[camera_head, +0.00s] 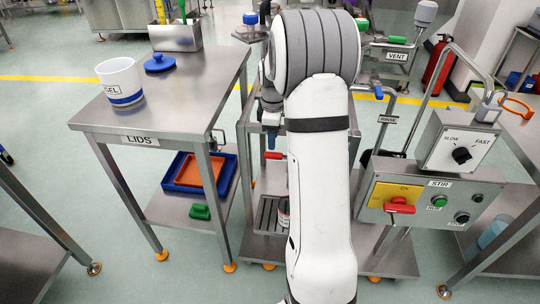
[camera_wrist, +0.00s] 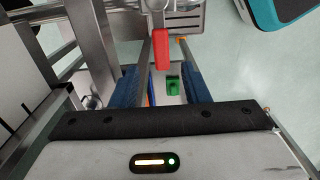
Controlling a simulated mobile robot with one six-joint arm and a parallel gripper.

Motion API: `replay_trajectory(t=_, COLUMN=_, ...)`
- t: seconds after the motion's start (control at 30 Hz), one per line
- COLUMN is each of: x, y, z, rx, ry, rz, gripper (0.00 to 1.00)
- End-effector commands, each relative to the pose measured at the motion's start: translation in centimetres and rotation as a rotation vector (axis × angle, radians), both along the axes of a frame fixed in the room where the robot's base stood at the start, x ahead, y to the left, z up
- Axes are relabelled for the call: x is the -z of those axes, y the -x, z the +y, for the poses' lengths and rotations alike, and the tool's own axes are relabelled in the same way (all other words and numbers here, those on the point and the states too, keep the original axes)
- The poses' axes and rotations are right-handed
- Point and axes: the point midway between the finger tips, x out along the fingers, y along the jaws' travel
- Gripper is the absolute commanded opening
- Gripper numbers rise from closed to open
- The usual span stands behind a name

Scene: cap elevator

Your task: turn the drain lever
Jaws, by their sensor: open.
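The red drain lever (camera_head: 274,155) shows just left of my arm in the head view, low on the steel frame. In the wrist view the red lever (camera_wrist: 161,48) points down the picture from a grey fitting. My gripper (camera_wrist: 165,55) is open, with its blue fingers on either side of the lever's lower end as seen there. I cannot tell how deep the lever lies between them, and no contact is visible. In the head view my arm hides most of the gripper; a blue finger part shows just above the lever.
The LIDS table (camera_head: 180,122) stands to the left, with a white GEL tub (camera_head: 118,85) on top and a green object (camera_head: 200,211) on its lower shelf. To the right is the STIR control box (camera_head: 430,200) with a red knob. Steel frame bars surround the lever.

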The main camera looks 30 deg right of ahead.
Motion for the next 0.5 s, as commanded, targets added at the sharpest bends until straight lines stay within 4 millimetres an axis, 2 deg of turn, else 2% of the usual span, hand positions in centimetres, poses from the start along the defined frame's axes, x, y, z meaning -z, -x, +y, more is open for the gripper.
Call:
replay_trajectory(t=0.03, x=1.1, y=0.1, z=0.0, rx=0.000, ry=-0.001, rz=0.003, gripper=0.42)
replay_trajectory(t=0.2, x=3.9, y=0.1, z=0.1, rx=0.001, ry=-0.001, rz=0.003, gripper=0.42)
replay_trajectory(t=0.33, x=5.2, y=0.1, z=0.1, rx=0.001, ry=-0.001, rz=0.001, gripper=0.42)
replay_trajectory(t=0.5, x=5.9, y=0.0, z=0.1, rx=0.001, ry=0.000, rz=0.000, gripper=0.42)
